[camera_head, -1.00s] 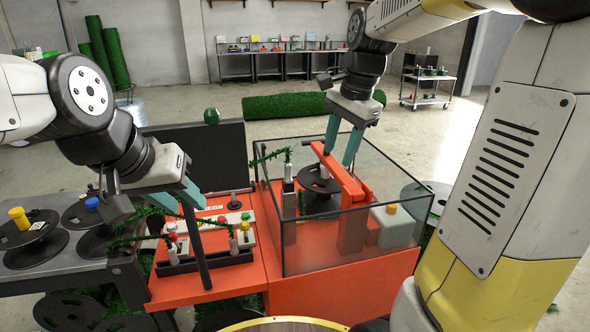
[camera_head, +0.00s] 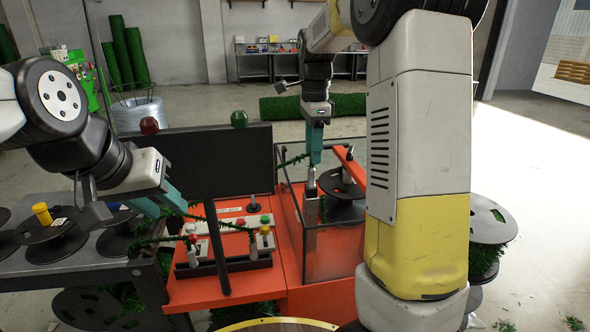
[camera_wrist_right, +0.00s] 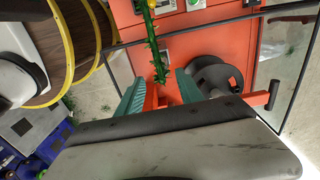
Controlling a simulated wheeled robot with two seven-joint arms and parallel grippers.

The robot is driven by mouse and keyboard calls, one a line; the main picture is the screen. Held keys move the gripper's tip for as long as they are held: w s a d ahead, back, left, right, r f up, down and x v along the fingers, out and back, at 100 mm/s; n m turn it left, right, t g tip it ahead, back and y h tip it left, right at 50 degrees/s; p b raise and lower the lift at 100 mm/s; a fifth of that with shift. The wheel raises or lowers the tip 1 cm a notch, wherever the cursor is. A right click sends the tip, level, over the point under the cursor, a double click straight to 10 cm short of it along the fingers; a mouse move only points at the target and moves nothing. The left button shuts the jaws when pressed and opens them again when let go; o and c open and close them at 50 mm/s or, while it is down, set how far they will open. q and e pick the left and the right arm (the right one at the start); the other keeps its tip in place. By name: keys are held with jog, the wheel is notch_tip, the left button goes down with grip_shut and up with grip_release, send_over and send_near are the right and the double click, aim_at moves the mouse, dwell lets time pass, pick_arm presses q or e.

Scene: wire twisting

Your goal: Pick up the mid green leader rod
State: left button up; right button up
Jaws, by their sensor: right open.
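A bristly green leader rod (camera_head: 292,162) slants from the grey post (camera_head: 311,181) of the orange machine. My right gripper (camera_head: 314,158) points down just above that post. In the right wrist view a green rod (camera_wrist_right: 153,42) runs down from the top edge toward the gap between my open right fingers (camera_wrist_right: 160,98); I see no grip on it. Two more green rods, an upper one (camera_head: 222,222) and a lower one (camera_head: 152,243), lie by the red-and-white clamp row at left. My left gripper (camera_head: 172,212) hangs above them; its finger gap is unclear.
A glass guard (camera_head: 335,258) surrounds the machine's post and black spool (camera_head: 343,204). A red bar (camera_head: 350,165) rises beside the spool. My right arm hides the machine's right side.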

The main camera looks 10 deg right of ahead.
aim_at(311, 184)
jog(key=f, duration=0.7)
jog(key=shift+w+f, duration=0.2)
jog(key=shift+f, duration=0.1)
grip_shut()
